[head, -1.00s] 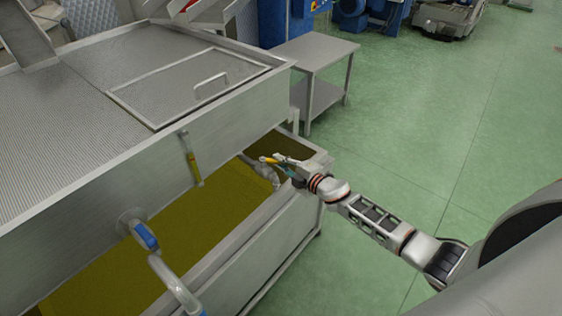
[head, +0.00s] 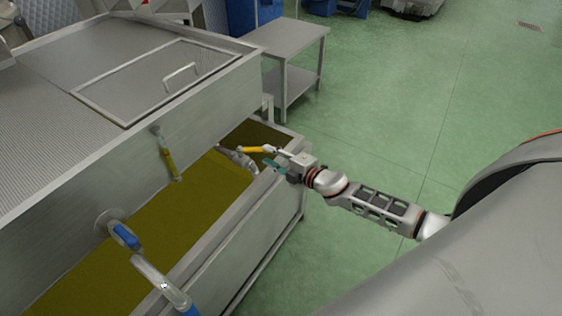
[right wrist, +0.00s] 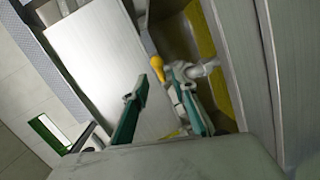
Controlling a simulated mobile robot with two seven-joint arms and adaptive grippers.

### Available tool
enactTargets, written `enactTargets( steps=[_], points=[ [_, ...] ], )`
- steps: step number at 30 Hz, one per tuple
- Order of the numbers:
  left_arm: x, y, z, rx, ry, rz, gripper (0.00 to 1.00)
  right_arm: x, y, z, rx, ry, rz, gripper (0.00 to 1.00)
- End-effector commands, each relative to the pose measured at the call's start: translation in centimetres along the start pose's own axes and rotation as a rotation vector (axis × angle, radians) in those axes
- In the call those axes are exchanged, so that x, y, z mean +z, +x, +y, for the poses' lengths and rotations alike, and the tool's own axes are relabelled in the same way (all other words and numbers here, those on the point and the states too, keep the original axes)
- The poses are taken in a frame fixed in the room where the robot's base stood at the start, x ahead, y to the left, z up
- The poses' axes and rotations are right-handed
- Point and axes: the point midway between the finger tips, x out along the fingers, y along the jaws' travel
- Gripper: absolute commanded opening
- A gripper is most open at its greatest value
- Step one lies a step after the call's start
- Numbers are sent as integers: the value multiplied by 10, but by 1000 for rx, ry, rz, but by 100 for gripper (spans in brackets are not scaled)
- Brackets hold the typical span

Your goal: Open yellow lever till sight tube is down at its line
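The yellow lever (head: 252,150) sits on a grey valve (head: 238,158) at the tank's right end, above the trough. Its yellow end also shows in the right wrist view (right wrist: 157,68). My right gripper (head: 272,158) is at the lever's right end in the head view. In the right wrist view its two teal-padded fingers (right wrist: 160,100) stand apart, with the lever's end showing beyond and between them. I cannot tell whether they touch it. The sight tube (head: 168,160) on the tank front holds yellow liquid in its lower part, clear above. Its line is too small to make out. My left gripper is out of view.
A second valve with a blue handle (head: 126,236) and a bent pipe stands at the lower left. The trough (head: 180,210) below the tank holds yellow-green liquid. A steel table (head: 285,40) stands behind. Green floor is clear on the right.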

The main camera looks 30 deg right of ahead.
Motion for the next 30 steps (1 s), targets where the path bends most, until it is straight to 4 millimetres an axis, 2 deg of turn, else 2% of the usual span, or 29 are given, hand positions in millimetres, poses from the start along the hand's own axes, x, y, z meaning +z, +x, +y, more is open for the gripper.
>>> enactTargets(
  steps=[3,9,21,22,25,28,30],
  points=[
    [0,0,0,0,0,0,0,-1,-25,-2,-3,0,1,27],
    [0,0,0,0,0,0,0,0,-48,-1,-2,0,0,27],
    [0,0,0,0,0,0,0,0,-56,0,0,0,-1,27],
    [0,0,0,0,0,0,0,0,-56,0,0,0,0,24],
    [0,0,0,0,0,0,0,-2,-55,1,1,-5,6,0],
    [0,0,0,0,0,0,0,-12,-51,7,4,-29,35,0],
    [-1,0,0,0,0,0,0,-25,-46,13,8,-65,77,0]
  ],
)
